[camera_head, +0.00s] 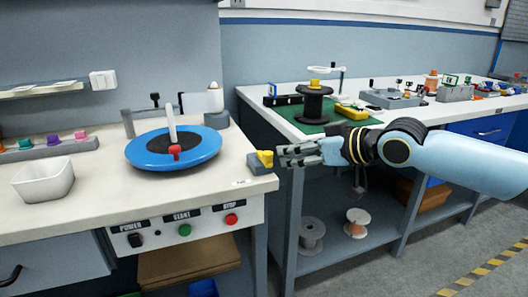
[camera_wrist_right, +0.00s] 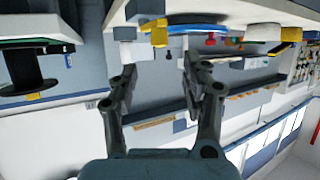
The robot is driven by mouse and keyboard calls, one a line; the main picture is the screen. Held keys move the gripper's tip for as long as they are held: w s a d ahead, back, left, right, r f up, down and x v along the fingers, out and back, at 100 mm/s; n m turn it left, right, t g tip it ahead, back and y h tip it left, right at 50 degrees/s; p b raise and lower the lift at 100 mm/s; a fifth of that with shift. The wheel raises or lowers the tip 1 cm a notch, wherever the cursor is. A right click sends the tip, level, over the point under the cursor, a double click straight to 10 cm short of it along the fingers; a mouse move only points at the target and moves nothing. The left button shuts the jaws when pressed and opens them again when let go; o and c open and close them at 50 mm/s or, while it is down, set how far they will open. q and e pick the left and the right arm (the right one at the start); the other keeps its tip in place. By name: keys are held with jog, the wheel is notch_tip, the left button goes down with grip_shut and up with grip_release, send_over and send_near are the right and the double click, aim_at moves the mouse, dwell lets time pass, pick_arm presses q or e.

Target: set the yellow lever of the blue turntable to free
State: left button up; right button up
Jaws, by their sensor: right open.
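The blue turntable (camera_head: 145,152) sits on the left bench, with a white upright rod and a small red knob on it. Its edge shows upside down at the top of the right wrist view (camera_wrist_right: 205,29). The yellow lever (camera_head: 265,158) is at the bench's right edge, right of the turntable; it also shows in the right wrist view (camera_wrist_right: 158,34). My right gripper (camera_head: 285,155) is open and empty, just right of the lever, its fingers pointing toward it. In the wrist view, the lever lies beyond the gap between the fingertips (camera_wrist_right: 159,70), apparently apart from them. My left gripper is out of view.
A white bin (camera_head: 43,180) stands at the left. A panel with power, start and stop buttons (camera_head: 185,230) fronts the bench. A second bench with a black spool (camera_head: 314,105) on a green mat stands behind my right arm. A gap separates the benches.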

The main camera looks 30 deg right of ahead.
aim_at(270, 153)
jog(key=b+x, duration=0.2)
jog(key=x, duration=0.7)
jog(key=shift+f, duration=0.1)
jog(key=shift+w+a+f, duration=0.1)
jog(key=shift+w, duration=0.1)
grip_shut()
